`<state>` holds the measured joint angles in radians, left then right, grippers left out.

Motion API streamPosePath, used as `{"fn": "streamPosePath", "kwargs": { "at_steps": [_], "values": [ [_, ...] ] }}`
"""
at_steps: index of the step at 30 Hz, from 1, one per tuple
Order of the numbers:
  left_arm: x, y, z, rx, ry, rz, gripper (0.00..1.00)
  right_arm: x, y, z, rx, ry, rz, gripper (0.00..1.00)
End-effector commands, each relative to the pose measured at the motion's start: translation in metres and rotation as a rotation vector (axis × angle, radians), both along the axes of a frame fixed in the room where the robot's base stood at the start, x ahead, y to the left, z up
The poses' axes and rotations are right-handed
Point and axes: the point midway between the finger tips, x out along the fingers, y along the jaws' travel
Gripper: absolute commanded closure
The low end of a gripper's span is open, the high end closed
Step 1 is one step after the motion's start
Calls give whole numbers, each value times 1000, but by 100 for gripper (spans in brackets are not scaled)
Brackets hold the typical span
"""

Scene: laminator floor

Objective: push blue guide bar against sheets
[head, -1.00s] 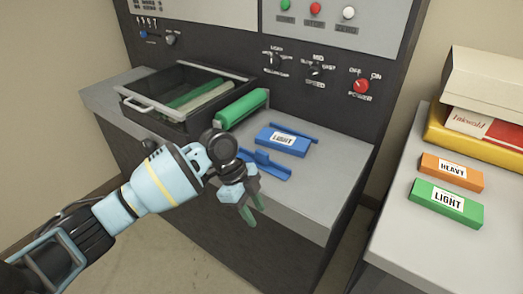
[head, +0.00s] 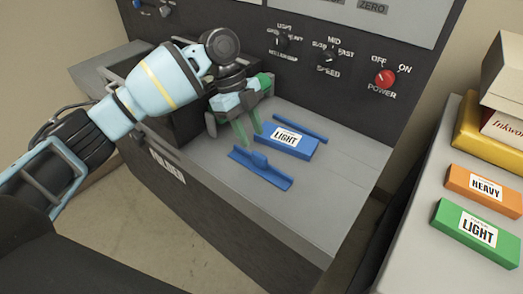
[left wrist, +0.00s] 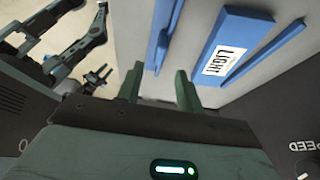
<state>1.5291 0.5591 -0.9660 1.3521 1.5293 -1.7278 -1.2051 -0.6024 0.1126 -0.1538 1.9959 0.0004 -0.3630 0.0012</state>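The blue guide bar (head: 262,170), a low strip with a raised tab, lies on the grey shelf near its front edge. It also shows in the left wrist view (left wrist: 159,30). The sheets appear as a blue pack labelled LIGHT (head: 297,149), lying behind the bar with a strip of bare shelf between. A second blue rail (head: 302,128) runs along the pack's far side. My left gripper (head: 248,133) is open and empty, its green fingers pointing down near the pack's left end, behind the bar. In the left wrist view, a small dark gripper (left wrist: 97,79), probably my right, shows at left.
The machine's dark panel with knobs and a red power button (head: 386,78) rises behind the shelf. My left arm hides most of the drawer. A side table at right holds orange HEAVY (head: 456,179) and green LIGHT (head: 446,217) packs. The shelf's right part is clear.

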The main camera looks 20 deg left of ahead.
Motion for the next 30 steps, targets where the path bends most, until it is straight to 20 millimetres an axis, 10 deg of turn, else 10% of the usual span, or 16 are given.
{"fn": "streamPosePath", "kwargs": {
  "at_steps": [15,30],
  "values": [
    [-9,-23,-60,1,2,1,64,1,0,3,1,-3,-2,64],
    [-10,-28,-71,0,1,2,70,7,1,6,2,-18,-3,64]
  ]
}}
